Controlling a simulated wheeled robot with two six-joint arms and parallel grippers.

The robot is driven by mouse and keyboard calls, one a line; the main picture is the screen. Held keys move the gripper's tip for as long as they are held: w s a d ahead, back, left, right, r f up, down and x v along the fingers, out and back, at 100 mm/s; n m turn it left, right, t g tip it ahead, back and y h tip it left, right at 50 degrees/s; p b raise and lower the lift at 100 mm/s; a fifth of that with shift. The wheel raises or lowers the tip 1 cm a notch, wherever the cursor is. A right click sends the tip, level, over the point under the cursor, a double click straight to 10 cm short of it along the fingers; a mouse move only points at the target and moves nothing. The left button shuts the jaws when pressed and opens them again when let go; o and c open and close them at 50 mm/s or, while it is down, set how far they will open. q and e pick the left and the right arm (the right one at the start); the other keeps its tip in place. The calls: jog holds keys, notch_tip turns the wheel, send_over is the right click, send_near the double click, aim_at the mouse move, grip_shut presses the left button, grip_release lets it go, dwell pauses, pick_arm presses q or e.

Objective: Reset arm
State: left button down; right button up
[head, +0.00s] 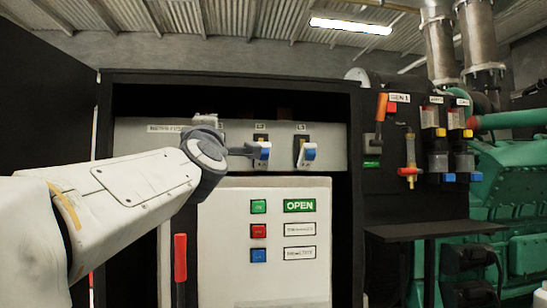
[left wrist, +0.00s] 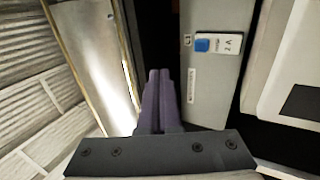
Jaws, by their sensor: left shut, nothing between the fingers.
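My left arm comes in from the left in the head view, in front of the switch panel (head: 334,135). My right gripper is not in view.
Below the panel is a white door with green (head: 258,207), red (head: 257,231) and blue (head: 258,256) buttons and a green OPEN label (head: 300,206). A red handle (head: 180,258) stands at its left. A black board (head: 387,205) with levers and a green engine (head: 520,200) are at right.

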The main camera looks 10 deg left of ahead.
pick_arm(q)
jog(key=w+d+f+m+g+h+b, duration=0.1)
jog(key=w+d+f+m+g+h, duration=0.1)
jog(key=d+f+m+h, duration=0.55)
jog(key=w+d+f+m+g+h, duration=0.2)
jog(key=d+f+m+h, duration=0.2)
jog(key=d+f, duration=0.6)
jog(key=s+d+f+m+g+h, duration=0.2)
jog(key=s+d+f+m+g, duration=0.15)
jog(key=f, duration=0.45)
jog(key=s+d+f+m+g+h, duration=0.1)
jog(key=s+d+f+m+g, duration=0.15)
jog(key=d+f, duration=0.45)
jog(key=s+f+m+g+b, duration=0.1)
jog(key=s+f+m+g, duration=0.2)
jog(key=s+f, duration=0.4)
jog(key=s+f+m+g, duration=0.3)
jog(key=s+f, duration=0.2)
jog(key=f, duration=0.5)
jog(key=s+a+f+m+g+y, duration=0.2)
jog(key=s+f, duration=0.3)
jog(key=s, duration=0.3)
jog(key=s+a+f+m+g+y, duration=0.2)
jog(key=s+a+f+m+g, duration=0.1)
jog(key=s+f, duration=0.3)
jog(key=shift+s+a+f+m+g+b, duration=0.2)
jog(key=shift+s+f+m+g+b, duration=0.15)
jog(key=shift+s+m, duration=0.45)
jog(key=shift+r, duration=0.1)
